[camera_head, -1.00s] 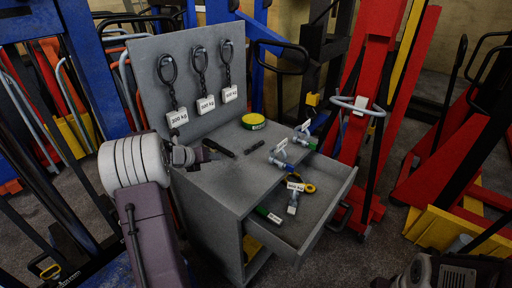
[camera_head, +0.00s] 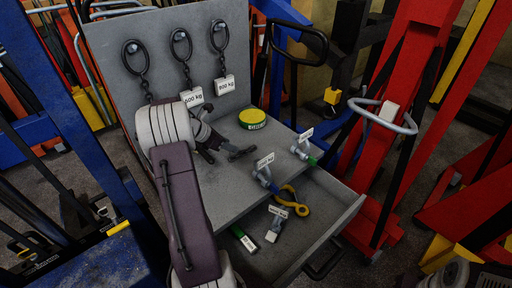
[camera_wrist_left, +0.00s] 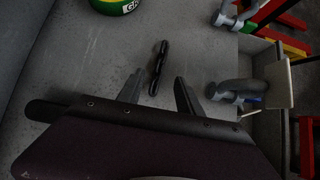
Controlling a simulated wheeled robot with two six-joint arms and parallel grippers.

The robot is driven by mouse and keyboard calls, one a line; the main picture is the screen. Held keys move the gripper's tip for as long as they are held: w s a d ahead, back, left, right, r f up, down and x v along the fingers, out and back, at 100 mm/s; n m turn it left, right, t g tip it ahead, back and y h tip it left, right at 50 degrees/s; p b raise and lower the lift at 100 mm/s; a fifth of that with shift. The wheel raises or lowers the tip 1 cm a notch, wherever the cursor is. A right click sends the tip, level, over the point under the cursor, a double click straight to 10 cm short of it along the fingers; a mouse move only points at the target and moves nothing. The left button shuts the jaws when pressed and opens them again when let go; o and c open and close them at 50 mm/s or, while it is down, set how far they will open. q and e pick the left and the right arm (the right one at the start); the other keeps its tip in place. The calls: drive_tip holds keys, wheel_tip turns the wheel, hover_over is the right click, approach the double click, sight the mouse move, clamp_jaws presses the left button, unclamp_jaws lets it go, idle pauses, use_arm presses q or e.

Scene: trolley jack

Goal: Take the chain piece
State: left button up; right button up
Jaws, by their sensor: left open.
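The chain piece (camera_wrist_left: 158,68) is a short dark length of links lying flat on the grey cart top. In the head view a dark piece beside my gripper (camera_head: 241,154) appears to be the same one. My left gripper (camera_wrist_left: 158,89) is open and empty. In the left wrist view its two fingers point at the chain piece, whose near end lies about between the fingertips. Whether the fingers are at its height I cannot tell. In the head view the left gripper (camera_head: 214,147) is over the cart top, partly hidden by its own wrist.
The grey cart (camera_head: 262,180) has an upright panel with hanging chains (camera_head: 183,55) and weight tags. A green-yellow tape roll (camera_head: 252,119) stands behind the gripper. Labelled shackles (camera_head: 264,176) lie at the right edge, above an open drawer (camera_head: 338,222). A red jack (camera_head: 400,110) stands right.

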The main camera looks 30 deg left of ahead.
sight(242, 152)
use_arm(q)
drive_tip(key=shift+s+f+x, duration=0.1)
drive_tip(key=shift+s+x, duration=0.05)
drive_tip(key=shift+x, duration=1.9)
drive_tip(key=shift+s+f+x, duration=0.1)
drive_tip(key=shift+f+x, duration=0.05)
drive_tip(key=shift+x, duration=1.9)
drive_tip(key=shift+s+r, duration=0.1)
clamp_jaws()
